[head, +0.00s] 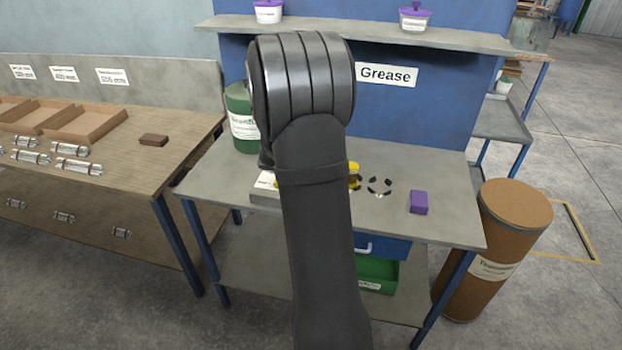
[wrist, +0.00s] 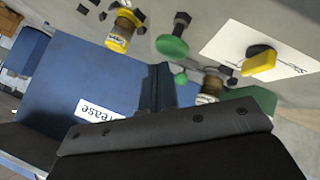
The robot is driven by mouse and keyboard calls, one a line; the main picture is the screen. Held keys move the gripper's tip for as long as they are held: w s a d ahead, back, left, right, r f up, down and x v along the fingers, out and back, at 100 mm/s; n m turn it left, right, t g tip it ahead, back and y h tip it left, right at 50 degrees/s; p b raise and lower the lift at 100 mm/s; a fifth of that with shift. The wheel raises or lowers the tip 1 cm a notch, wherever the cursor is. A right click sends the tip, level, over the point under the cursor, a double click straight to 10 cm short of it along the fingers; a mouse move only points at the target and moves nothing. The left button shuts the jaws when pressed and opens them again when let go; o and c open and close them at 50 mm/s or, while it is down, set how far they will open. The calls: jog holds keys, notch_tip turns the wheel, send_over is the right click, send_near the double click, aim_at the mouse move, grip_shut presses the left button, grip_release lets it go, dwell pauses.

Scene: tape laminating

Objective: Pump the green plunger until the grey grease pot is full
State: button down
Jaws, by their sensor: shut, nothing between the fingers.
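In the wrist view my gripper (wrist: 158,88) is shut and empty, with its dark fingers pointing up the picture toward the bench top. A green knob-like part (wrist: 172,45), which looks like the green plunger, is just beyond the fingertips. A small green ball (wrist: 180,78) is beside the fingers, at their right. I cannot tell whether the fingers touch either one. A brownish, pot-like cylinder (wrist: 209,88) stands among black clamp pads to the right. I cannot tell whether it is the grey grease pot, and its fill level is hidden. In the head view my arm covers the pump area.
A yellow-topped cylinder (wrist: 122,28) and a yellow-and-black knob (wrist: 261,62) on a white card flank the green parts. In the head view, a purple block (head: 418,202), an empty ring of black pads (head: 380,186) and a green drum (head: 240,120) are on the grey bench (head: 448,215).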

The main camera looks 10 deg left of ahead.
jog(key=shift+r, duration=0.2)
jog(key=shift+r, duration=2.5)
notch_tip(320, 180, up, 4)
jog(key=shift+f, duration=0.15)
